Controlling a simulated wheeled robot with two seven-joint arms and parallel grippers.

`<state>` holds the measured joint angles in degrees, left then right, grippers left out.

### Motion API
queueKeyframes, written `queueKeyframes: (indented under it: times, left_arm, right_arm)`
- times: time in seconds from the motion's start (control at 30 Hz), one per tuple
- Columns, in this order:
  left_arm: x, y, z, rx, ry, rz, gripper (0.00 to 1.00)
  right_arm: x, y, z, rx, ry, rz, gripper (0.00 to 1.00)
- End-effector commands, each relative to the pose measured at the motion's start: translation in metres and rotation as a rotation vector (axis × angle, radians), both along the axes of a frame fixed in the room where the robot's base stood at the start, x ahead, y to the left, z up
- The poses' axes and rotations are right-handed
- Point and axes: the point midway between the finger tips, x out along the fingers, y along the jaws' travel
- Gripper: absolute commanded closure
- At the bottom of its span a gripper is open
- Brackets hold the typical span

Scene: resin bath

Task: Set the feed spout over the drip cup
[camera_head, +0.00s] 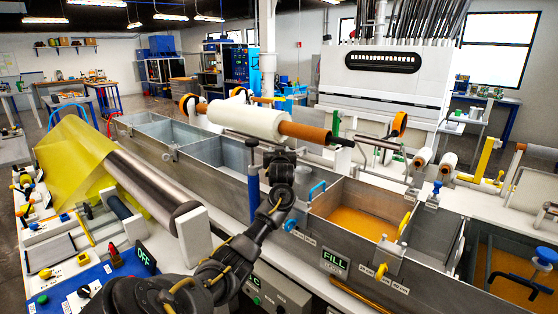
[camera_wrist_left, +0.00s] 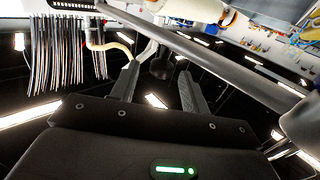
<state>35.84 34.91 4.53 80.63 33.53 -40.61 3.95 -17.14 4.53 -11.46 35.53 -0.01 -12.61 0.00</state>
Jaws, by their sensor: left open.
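My left gripper (camera_head: 276,152) is in front of the white roll above the long metal trough, its arm rising from the bottom left. In the left wrist view my left gripper (camera_wrist_left: 160,82) is open, its two dark fingers apart with nothing held between them. A dark cylindrical end (camera_wrist_left: 162,62) appears between and beyond the fingers; I cannot tell what it belongs to. A cream curved pipe (camera_wrist_left: 112,46) shows left of the fingers. I cannot identify the feed spout or the drip cup with certainty. My right gripper is not in view.
The metal trough (camera_head: 196,150) runs diagonally, with an amber-filled compartment (camera_head: 352,221) marked FILL at its right. A white roll on an orange core (camera_head: 246,120) lies across it. Yellow film on a steel roller (camera_head: 147,180) is at left. A blue control panel (camera_head: 100,284) is bottom left.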

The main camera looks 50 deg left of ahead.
Motion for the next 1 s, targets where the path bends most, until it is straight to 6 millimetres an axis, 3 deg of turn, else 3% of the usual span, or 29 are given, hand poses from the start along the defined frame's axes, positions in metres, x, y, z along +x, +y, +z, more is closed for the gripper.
queueKeyframes:
  times: [0.2,0.4,1.0]
  left_arm:
    - [-0.024,-0.032,-0.002,0.0,-0.002,-0.003,0.54]
    - [-0.037,-0.049,0.0,0.0,-0.001,-0.001,0.54]
    - [-0.04,-0.052,0.0,-0.001,-0.001,0.0,0.54]
  right_arm:
    - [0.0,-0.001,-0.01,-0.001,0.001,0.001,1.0]
    - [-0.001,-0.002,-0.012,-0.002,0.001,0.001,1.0]
    - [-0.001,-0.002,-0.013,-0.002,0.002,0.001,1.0]
